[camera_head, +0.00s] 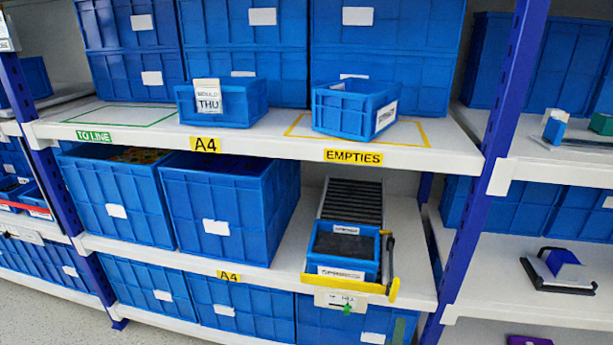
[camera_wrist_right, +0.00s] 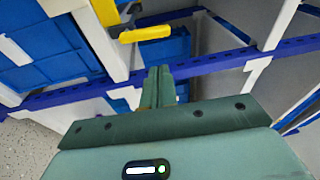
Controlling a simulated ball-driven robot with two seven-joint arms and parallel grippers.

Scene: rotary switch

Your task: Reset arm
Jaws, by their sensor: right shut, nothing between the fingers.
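My right gripper (camera_wrist_right: 158,88) shows in the right wrist view, its two green fingers closed together with nothing between them. It points toward the shelf front, apart from the yellow bar end (camera_wrist_right: 145,34) and close to the blue shelf post (camera_wrist_right: 215,72) in that picture. In the head view I cannot clearly make out the right gripper. A small white plate with a green knob (camera_head: 347,308) sits on the middle shelf's front edge, below the yellow bar (camera_head: 345,283); its markings are too small to read. My left gripper is in neither view.
A small blue bin (camera_head: 343,270) stands at the front of a roller track (camera_head: 352,200) on the middle shelf. Large blue crates (camera_head: 225,205) fill the shelf to its left. Two small bins (camera_head: 355,108) stand above. A blue upright (camera_head: 490,170) borders the bay at right.

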